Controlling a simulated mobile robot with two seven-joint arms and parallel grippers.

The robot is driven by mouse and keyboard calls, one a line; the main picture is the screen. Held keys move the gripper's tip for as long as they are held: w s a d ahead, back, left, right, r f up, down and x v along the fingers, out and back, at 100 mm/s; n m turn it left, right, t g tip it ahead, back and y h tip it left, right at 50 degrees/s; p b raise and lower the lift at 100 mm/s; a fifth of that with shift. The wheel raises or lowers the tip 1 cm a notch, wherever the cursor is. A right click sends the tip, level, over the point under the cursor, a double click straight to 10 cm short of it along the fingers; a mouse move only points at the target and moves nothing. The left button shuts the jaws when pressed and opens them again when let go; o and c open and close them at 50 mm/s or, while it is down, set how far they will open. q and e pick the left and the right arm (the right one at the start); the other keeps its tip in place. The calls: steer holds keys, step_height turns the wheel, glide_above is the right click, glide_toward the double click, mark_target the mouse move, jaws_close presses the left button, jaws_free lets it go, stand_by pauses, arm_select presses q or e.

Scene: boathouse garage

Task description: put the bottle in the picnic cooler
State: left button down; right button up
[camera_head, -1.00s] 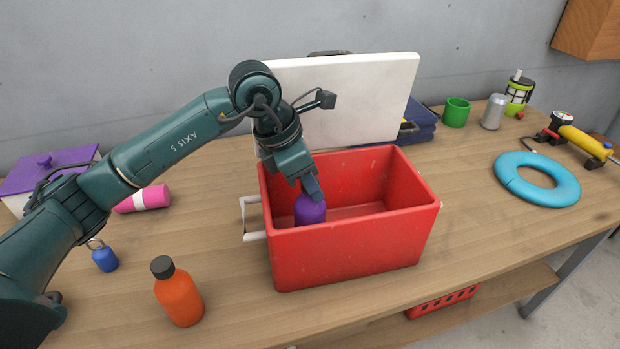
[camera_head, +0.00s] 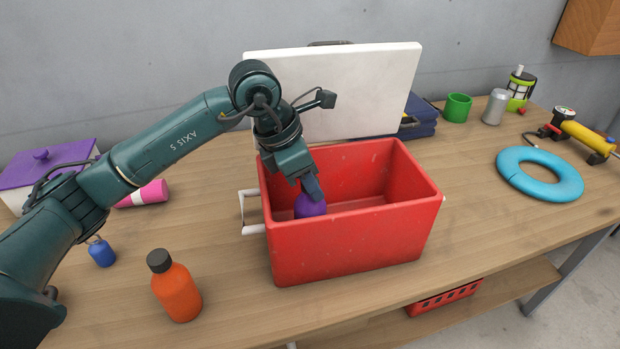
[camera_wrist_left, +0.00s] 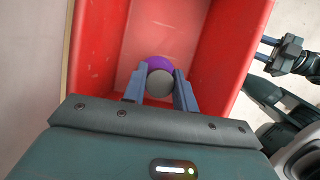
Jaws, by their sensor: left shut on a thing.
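A purple bottle (camera_head: 311,207) stands inside the red picnic cooler (camera_head: 345,248), near its left end. My left gripper (camera_head: 313,190) reaches down into the cooler and is shut on the bottle's upper part. In the left wrist view the bottle's grey cap (camera_wrist_left: 160,84) sits between the fingers, with purple around it; I cannot tell whether its base touches the cooler floor. The cooler's white lid (camera_head: 365,90) stands open at the back. My right gripper (camera_wrist_left: 266,48) shows at the right of the left wrist view, fingers apart and empty, outside the cooler.
A pink roll (camera_head: 146,193) and purple-lidded box (camera_head: 45,170) lie farther left. A blue ring (camera_head: 540,174) lies right.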

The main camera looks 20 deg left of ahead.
arm_select(q)
steer(key=shift+f, duration=0.15)
steer(key=c, duration=1)
jaws_free()
steer(key=shift+c, duration=0.2)
steer(key=shift+f, duration=0.1)
steer(key=v, duration=1.3)
steer(key=shift+s, duration=0.1)
steer(key=shift+c, duration=0.4)
jaws_close()
